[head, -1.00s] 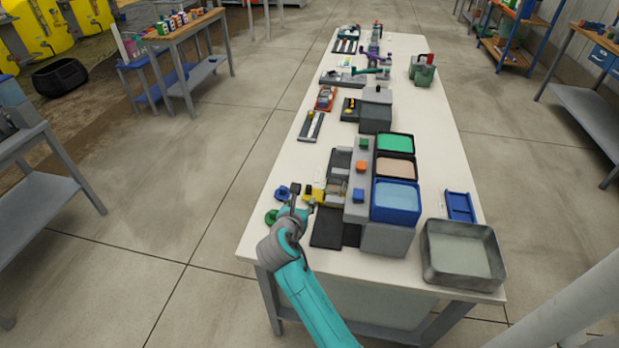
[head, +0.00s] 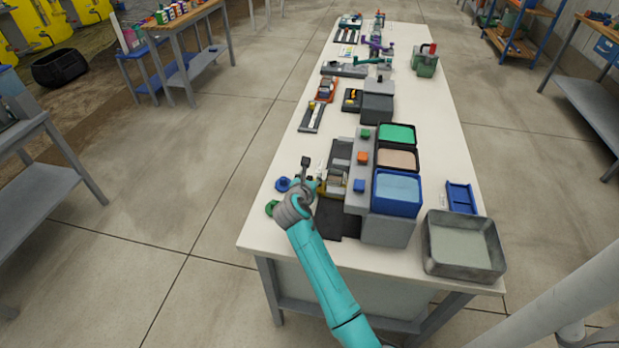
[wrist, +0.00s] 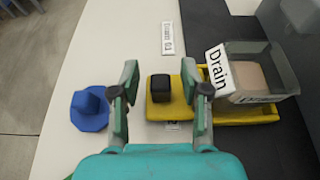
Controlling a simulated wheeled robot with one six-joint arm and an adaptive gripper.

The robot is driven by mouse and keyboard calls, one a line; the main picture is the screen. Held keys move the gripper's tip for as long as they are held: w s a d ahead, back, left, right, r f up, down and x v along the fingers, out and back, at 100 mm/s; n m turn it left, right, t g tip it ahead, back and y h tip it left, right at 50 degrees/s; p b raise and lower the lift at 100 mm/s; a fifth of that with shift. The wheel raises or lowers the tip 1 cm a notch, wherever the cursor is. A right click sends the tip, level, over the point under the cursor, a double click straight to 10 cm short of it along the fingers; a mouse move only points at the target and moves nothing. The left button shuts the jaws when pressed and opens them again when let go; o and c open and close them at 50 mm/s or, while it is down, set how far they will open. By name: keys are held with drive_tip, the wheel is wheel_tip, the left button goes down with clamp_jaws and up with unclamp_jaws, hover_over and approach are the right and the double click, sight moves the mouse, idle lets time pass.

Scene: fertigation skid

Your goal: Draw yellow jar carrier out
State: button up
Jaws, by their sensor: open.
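The yellow jar carrier (wrist: 245,117) lies at the middle right of the wrist view. It has a black block-like knob (wrist: 161,88) on its near tab and a clear jar (wrist: 262,75) with tan contents and a "Drain" label on it. My gripper (wrist: 161,95) is open, with one finger on each side of the black knob and apart from it. In the head view my gripper (head: 313,183) hides most of the carrier beside the grey unit.
A blue knob-like part (wrist: 90,108) stands left of my gripper. A grey unit (head: 355,170) with coloured buttons and blue (head: 398,208), tan and green bins stands right. A metal tray (head: 463,273) sits at the table's near right corner.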

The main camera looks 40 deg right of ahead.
clamp_jaws()
drive_tip(key=w+d, duration=0.1)
drive_tip(key=d, duration=0.1)
drive_tip(key=w+d, duration=0.4)
drive_tip(key=d, duration=0.1)
drive_tip(key=shift+w, duration=0.25)
unclamp_jaws()
drive_tip(key=v, duration=1.2)
drive_tip(key=shift+d, duration=0.1)
